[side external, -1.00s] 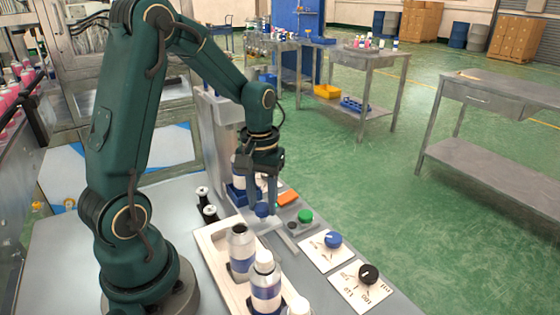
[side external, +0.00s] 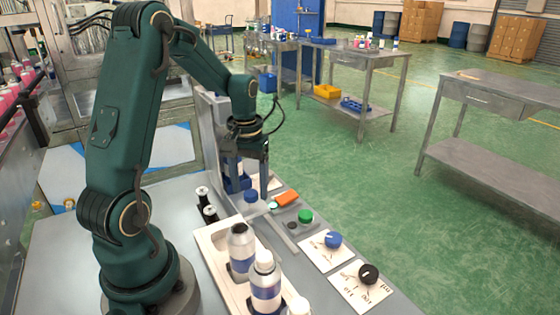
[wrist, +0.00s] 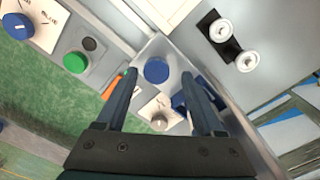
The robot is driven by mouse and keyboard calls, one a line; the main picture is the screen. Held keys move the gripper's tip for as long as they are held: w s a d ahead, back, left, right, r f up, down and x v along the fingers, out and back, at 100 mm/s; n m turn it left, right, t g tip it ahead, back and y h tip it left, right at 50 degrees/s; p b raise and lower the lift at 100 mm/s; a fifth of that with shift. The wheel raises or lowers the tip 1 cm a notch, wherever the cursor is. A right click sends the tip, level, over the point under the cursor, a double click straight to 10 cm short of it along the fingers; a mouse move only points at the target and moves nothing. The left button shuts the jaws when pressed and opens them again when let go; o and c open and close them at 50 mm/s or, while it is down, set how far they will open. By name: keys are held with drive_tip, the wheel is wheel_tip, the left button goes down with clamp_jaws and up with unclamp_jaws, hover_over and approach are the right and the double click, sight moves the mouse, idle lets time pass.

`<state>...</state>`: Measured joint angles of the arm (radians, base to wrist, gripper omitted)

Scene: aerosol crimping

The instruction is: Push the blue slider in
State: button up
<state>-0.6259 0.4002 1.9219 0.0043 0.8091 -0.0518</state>
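The blue slider's round knob (side external: 251,196) stands at the foot of the press, in front of a blue holder (side external: 232,184) with a can partly hidden in it. In the wrist view the knob (wrist: 157,70) lies near the top middle, and part of the blue holder (wrist: 180,102) shows behind the right finger. My gripper (side external: 252,188) points down just above and behind the knob. The knob appears clear of both fingers.
A white tray (side external: 215,252) with cans stands in front. An orange piece (side external: 287,198), a green button (side external: 305,216), a blue dial (side external: 333,240) and a black dial (side external: 368,274) line the right side.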

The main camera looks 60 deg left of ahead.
drive_tip(key=shift+d, duration=0.1)
drive_tip(key=shift+r, duration=2.55)
